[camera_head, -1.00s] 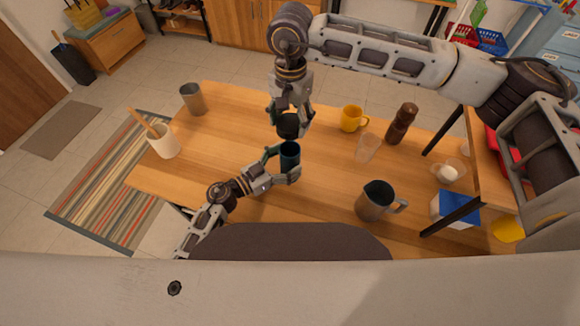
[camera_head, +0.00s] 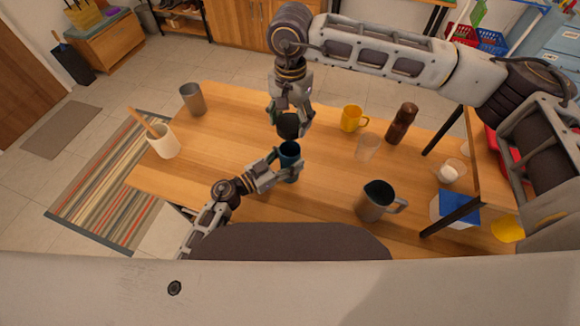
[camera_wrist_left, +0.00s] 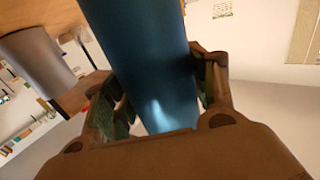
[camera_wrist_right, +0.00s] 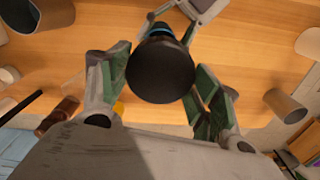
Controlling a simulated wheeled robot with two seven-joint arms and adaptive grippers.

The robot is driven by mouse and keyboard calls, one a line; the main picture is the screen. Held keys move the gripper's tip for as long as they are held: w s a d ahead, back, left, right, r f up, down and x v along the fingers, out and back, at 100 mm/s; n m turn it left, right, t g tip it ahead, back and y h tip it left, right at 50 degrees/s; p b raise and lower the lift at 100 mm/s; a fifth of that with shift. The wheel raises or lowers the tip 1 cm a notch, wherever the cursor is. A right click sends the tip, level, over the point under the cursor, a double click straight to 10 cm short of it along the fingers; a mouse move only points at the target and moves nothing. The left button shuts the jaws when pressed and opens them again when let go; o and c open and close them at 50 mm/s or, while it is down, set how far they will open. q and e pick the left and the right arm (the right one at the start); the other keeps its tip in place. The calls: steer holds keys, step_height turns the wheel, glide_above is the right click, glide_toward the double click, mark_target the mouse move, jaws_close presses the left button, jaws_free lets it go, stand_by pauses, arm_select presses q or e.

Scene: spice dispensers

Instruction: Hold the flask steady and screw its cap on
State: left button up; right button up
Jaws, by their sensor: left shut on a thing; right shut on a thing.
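The dark blue flask (camera_head: 289,158) is above the middle of the wooden table, its open mouth facing up. My left gripper (camera_head: 288,170) is shut around its body; the flask also fills the left wrist view (camera_wrist_left: 150,60). The black cap (camera_head: 288,126) is held by my right gripper (camera_head: 290,116), just above the flask mouth. In the right wrist view the round cap (camera_wrist_right: 160,70) sits between the fingers, with a sliver of the blue flask (camera_wrist_right: 162,30) behind it. In the head view, cap and flask look close, with a small gap.
On the wooden table (camera_head: 240,130) stand a metal cup (camera_head: 193,99), a white utensil pot (camera_head: 163,142), a yellow mug (camera_head: 353,118), a clear glass (camera_head: 367,147), a brown pepper mill (camera_head: 400,124) and a grey pitcher (camera_head: 374,202). A raised shelf stands at right.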

arm_select(q)
steer(key=shift+c, duration=1)
arm_select(e)
steer(key=shift+f, duration=2.5)
steer(key=shift+f, duration=0.2)
steer(key=shift+f, duration=0.7)
steer(key=shift+f, duration=0.55)
arm_select(q)
jaws_close()
arm_select(e)
steer(key=shift+m, duration=0.3)
